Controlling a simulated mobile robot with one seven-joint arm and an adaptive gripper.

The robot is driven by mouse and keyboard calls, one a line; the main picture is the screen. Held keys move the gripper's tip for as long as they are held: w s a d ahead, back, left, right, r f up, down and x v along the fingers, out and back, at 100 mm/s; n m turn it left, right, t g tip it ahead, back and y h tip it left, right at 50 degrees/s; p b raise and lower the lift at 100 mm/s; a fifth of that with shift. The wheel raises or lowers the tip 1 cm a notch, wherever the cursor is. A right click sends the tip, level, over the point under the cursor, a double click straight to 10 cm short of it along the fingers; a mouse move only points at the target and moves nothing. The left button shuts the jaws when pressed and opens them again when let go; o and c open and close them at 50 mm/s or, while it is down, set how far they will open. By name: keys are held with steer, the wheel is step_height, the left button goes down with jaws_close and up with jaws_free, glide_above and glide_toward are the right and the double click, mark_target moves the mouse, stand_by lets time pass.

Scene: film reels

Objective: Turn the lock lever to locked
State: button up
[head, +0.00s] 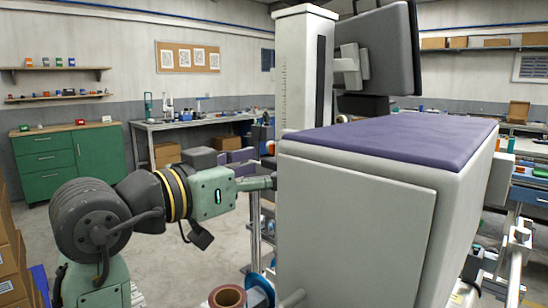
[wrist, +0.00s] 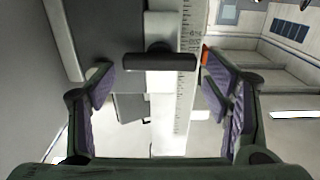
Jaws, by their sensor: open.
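In the wrist view a dark bar-shaped handle (wrist: 158,62), which looks like the lock lever, sits crosswise in front of a pale column with a ruler scale (wrist: 186,100). My gripper (wrist: 157,80) is open, with its purple-padded fingers to the left and right of the bar and gaps on both sides. Whether the bar is within finger depth I cannot tell. In the head view my gripper (head: 262,183) reaches right, its tips hidden behind a large pale cabinet (head: 350,225). The lever does not show there; the scaled column (head: 300,75) rises behind the cabinet.
The cabinet has a purple padded top (head: 390,140) and blocks the head view's centre right. A monitor (head: 378,52) stands above it. A reddish-brown roll (head: 227,296) is low in front. Open floor (head: 165,235) lies behind my arm. Cardboard boxes (head: 12,250) stand at the left edge.

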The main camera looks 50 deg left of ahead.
steer(key=shift+w+a, duration=0.1)
steer(key=shift+w, duration=1)
steer(key=c, duration=0.9)
steer(key=shift+o, duration=0.2)
